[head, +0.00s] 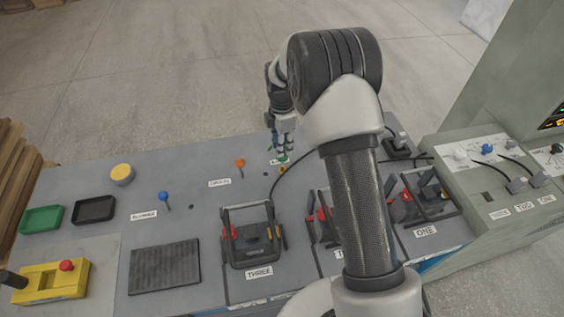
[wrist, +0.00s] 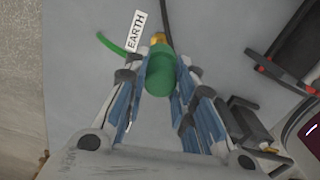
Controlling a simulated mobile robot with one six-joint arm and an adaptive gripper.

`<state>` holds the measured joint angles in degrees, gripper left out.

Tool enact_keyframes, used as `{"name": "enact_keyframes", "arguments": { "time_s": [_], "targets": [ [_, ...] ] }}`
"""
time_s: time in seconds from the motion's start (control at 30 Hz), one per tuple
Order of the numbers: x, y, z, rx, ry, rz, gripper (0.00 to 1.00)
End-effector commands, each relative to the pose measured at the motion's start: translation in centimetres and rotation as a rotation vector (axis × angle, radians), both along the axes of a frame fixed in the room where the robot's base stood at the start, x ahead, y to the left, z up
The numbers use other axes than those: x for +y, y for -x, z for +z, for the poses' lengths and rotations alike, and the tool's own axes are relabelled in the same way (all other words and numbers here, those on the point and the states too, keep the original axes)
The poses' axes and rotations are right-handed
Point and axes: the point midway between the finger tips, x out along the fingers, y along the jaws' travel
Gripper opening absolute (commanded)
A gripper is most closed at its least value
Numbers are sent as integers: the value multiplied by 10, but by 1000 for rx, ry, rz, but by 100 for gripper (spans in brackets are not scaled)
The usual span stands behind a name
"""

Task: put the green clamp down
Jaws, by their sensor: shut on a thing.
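The green clamp (wrist: 158,75) is between the fingers of my gripper (wrist: 160,92) in the wrist view, and the fingers are shut on it. In the head view the green clamp (head: 283,158) shows small under my gripper (head: 283,146), low over the back of the grey bench (head: 95,185). A brass-coloured piece (wrist: 158,38) shows just beyond the clamp's end; I cannot tell whether they touch. A label reading EARTH (wrist: 137,31) lies beside it. A dark cable (wrist: 167,14) runs away beyond the clamp.
Battery three (head: 252,245) and battery one (head: 418,203) stand along the front; my arm partly hides the one between. Orange (head: 240,163) and blue (head: 164,197) knobs stand left of my gripper. Green (head: 42,218) and black (head: 94,209) trays sit at far left.

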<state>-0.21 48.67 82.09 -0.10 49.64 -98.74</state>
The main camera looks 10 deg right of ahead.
Motion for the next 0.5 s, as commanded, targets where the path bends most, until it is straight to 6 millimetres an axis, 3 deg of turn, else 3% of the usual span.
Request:
{"name": "enact_keyframes", "arguments": {
  "time_s": [0.1, 0.33, 0.5],
  "targets": [
    [0, 0, -22, 0, 0, 0, 1],
    [0, 0, -37, -1, 0, -1, 1],
    [0, 0, -64, 1, 0, -1, 1]
  ]
}}
